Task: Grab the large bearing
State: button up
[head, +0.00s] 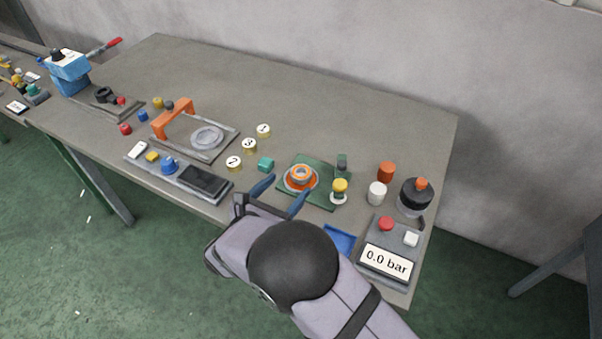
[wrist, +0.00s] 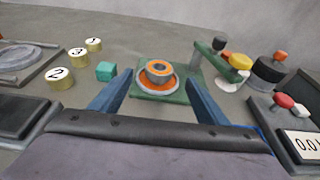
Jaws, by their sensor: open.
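A ring-shaped stack (head: 301,174) in grey and orange sits on a green plate (head: 326,168). It looks like a smaller grey ring with an orange centre on a wider orange and grey ring; I cannot tell for certain which is the large bearing. In the wrist view the stack (wrist: 158,78) lies between and beyond the blue fingertips. My gripper (head: 288,186) is open and empty, on the near side of the stack. It also shows in the wrist view (wrist: 159,82). No contact is visible.
A green post (head: 342,163) and a yellow-topped piece (head: 340,187) stand right of the stack. A teal block (head: 266,164) is to its left. A blue tray (head: 340,238) and a gauge box (head: 386,261) lie near right. The table's back is clear.

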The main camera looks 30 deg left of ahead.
aim_at(301, 171)
jog(key=shift+p+x, duration=1.35)
jog(key=shift+x, duration=1.95)
jog(key=shift+a, duration=0.1)
jog(key=shift+c, duration=0.3)
jog(key=c, duration=1.3)
jog(key=shift+r, duration=0.15)
